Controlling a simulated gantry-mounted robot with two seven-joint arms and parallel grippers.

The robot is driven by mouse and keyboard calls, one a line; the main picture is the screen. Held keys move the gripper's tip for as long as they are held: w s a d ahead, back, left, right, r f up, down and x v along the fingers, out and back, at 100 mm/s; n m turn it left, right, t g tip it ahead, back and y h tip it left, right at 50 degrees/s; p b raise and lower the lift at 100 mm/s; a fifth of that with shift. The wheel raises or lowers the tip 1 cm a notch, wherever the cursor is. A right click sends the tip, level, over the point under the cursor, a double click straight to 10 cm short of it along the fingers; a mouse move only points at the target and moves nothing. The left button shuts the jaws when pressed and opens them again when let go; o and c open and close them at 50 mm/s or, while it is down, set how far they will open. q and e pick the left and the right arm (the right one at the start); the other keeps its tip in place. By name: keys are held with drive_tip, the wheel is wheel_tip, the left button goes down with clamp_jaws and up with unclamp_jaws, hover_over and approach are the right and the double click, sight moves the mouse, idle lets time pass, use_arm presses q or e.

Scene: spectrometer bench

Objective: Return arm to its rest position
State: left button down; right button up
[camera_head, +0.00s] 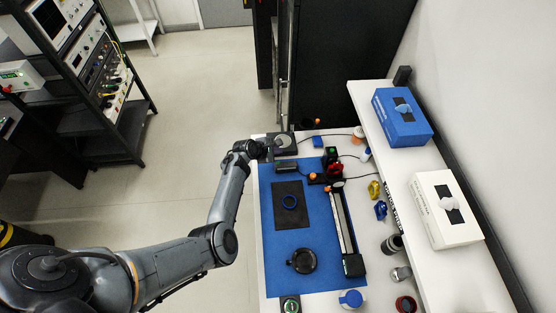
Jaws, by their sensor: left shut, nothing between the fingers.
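My left gripper (268,150) is at the far-left corner of the blue mat (279,247), beside a dark device with a round top (281,140). The gripper is small in the view; it is shut, with nothing held. My right gripper is not in view.
A shelf on the right holds a blue box (402,118) and a white box (447,209). Open floor lies left of the bench.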

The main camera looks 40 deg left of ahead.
use_arm(q)
drive_tip(key=shift+s+a, duration=0.1)
idle(0.3)
drive_tip(key=s+a+r+m+g+y, duration=0.2)
drive_tip(key=s+m, duration=0.4)
drive_tip(key=s, duration=0.1)
drive_tip(key=s+a+r+m+g+y, duration=0.1)
drive_tip(key=s+r+m, duration=0.1)
drive_tip(key=s+m, duration=0.4)
drive_tip(key=s+d+r+m, duration=0.3)
drive_tip(key=s+d+m, duration=0.2)
drive_tip(key=s+d, duration=0.2)
drive_tip(key=s+d+r+m+g+h+p, duration=0.1)
drive_tip(key=s+d+r+m, duration=0.3)
drive_tip(key=s+d, duration=0.3)
drive_tip(key=s+d+r+m+g+p, duration=0.1)
drive_tip(key=s+d+r+m, duration=0.3)
drive_tip(key=s+d+m, duration=0.2)
drive_tip(key=s+d, duration=0.1)
drive_tip(key=s, duration=0.1)
drive_tip(key=shift+s+d+h, duration=0.3)
drive_tip(key=shift+s, duration=0.1)
